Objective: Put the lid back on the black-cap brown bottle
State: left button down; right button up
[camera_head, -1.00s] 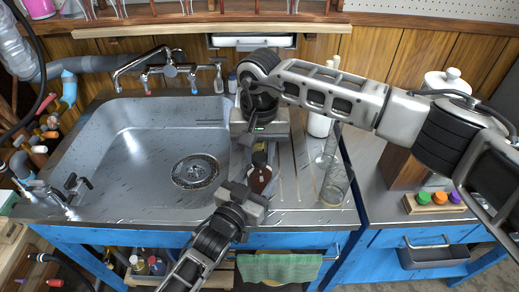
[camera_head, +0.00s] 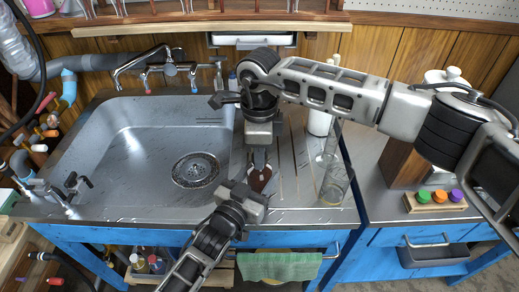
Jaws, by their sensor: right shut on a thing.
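The brown bottle (camera_head: 260,180) stands on the counter strip right of the sink, its upper part covered by my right gripper. My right gripper (camera_head: 259,158) points down over the bottle's top, its fingers shut on what appears to be the black lid. The lid is hidden between the fingers, and I cannot tell whether it touches the bottle's neck. My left gripper (camera_head: 256,194) is low in front of the bottle, close to its base. Its fingers are not clear, so I cannot tell whether it is open or touching the bottle.
The steel sink (camera_head: 140,165) lies left of the bottle. A clear glass cylinder (camera_head: 335,184) and a white bottle (camera_head: 319,122) stand to its right. Green, orange and purple caps sit on a wooden block (camera_head: 434,205) on the right counter. A green towel (camera_head: 279,266) hangs in front.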

jog(key=m, duration=1.9)
jog(key=o, duration=1.1)
jog(key=shift+o, duration=0.2)
jog(key=shift+r, duration=0.1)
notch_tip(320, 180, up, 12)
